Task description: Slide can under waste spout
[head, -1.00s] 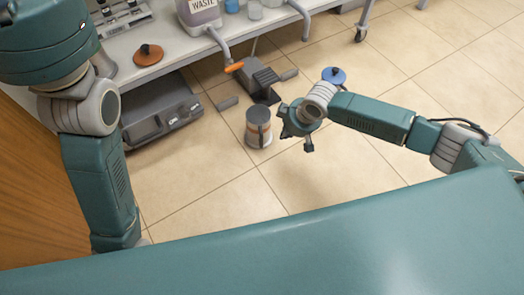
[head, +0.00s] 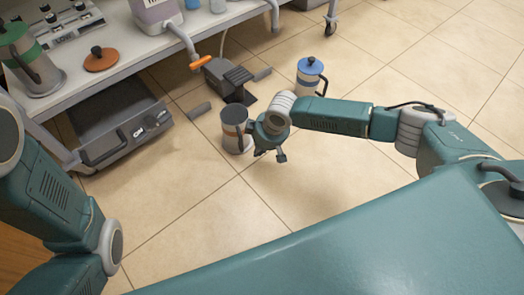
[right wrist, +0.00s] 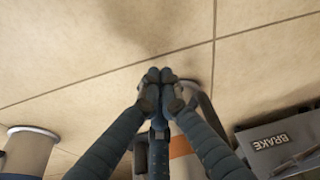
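The can (head: 235,130) is a grey cylinder with an orange band, upright on the floor below the bench. The waste spout (head: 201,62), with an orange tip, juts from the bench edge, up and left of the can in the head view. My right gripper (head: 270,150) is low beside the can's right side; whether it touches is unclear. In the right wrist view its fingertips (right wrist: 159,76) meet, with nothing visible between them. Part of the can's orange band (right wrist: 181,146) shows behind the fingers. My left arm is at the left edge; its gripper is out of view.
A brake pedal unit (head: 229,75) sits on the floor behind the can. A blue-lidded can (head: 310,78) stands to the right. A dark grey box (head: 120,125) is under the bench. The bench holds a waste jug (head: 157,12). Floor in front is clear.

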